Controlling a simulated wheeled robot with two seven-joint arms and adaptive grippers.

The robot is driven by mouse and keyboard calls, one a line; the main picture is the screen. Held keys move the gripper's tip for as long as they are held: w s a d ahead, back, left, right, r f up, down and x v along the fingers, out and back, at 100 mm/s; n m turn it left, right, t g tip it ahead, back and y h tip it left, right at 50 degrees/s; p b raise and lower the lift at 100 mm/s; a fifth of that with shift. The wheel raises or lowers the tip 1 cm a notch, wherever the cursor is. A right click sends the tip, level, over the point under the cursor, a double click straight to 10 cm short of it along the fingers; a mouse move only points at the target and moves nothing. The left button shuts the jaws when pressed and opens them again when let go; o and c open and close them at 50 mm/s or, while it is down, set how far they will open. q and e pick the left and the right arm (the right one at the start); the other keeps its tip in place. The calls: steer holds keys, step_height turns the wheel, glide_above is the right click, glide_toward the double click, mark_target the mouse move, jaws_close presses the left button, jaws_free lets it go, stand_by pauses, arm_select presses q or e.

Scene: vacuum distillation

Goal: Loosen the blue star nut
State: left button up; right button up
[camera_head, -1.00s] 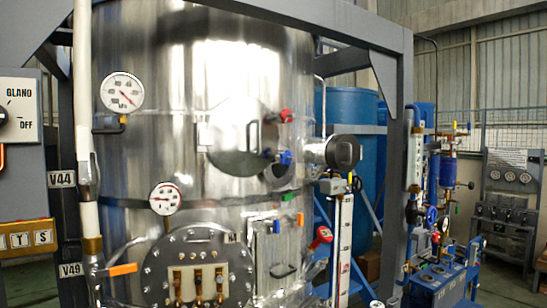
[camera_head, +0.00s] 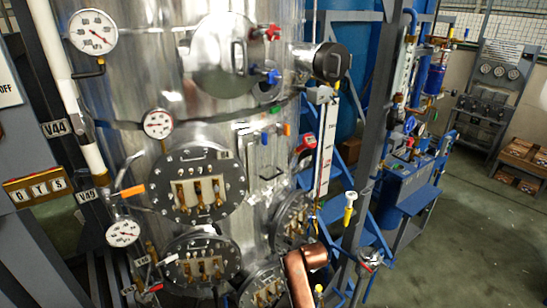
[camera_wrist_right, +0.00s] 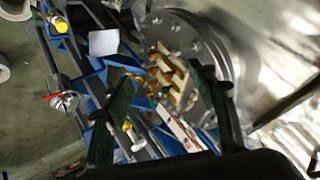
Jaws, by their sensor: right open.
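The blue star nut (camera_head: 272,76) sits on the right side of the round hatch (camera_head: 222,62) on the shiny steel vessel, in the upper middle of the head view. A red star nut (camera_head: 272,32) sits above it on the same hatch. My right gripper (camera_wrist_right: 160,75) shows only in the right wrist view, with its two dark green fingers apart and nothing visibly held between them. I cannot make out the blue star nut in that view. My left gripper is not in view.
Flanged ports (camera_head: 192,184) with brass fittings and several gauges (camera_head: 92,32) stick out of the vessel. A dark round cap (camera_head: 331,62) juts out right of the nut. A grey post (camera_head: 372,170) stands farther right. Open floor (camera_head: 470,235) lies at the lower right.

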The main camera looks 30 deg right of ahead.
mark_target(275, 77)
steer(key=w+d+r+m+t+p, duration=0.15)
steer(key=r+m, duration=0.45)
steer(key=r, duration=1.2)
steer(key=w+d+r+m+t, duration=0.25)
steer(key=r+m, duration=0.35)
steer(key=r, duration=1.3)
steer(key=a+r+m+t+y+p, duration=0.1)
steer(key=a+r+m+t+y, duration=0.4)
steer(key=r, duration=0.9)
steer(key=a+r+m+p, duration=0.1)
steer(key=a+r+m, duration=0.35)
steer(key=r, duration=0.95)
steer(key=shift+m, duration=0.75)
steer(key=w+p, duration=0.1)
steer(key=w, duration=0.1)
steer(key=w+p, duration=0.1)
steer(key=w, duration=0.1)
steer(key=w+d+p, duration=0.1)
steer(key=w, duration=0.1)
steer(key=shift+w+r, duration=0.1)
steer(key=shift+w, duration=0.15)
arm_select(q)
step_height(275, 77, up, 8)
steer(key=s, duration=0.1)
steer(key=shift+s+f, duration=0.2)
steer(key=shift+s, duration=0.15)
arm_select(e)
steer(key=c, duration=1.2)
steer(key=shift+o, duration=0.2)
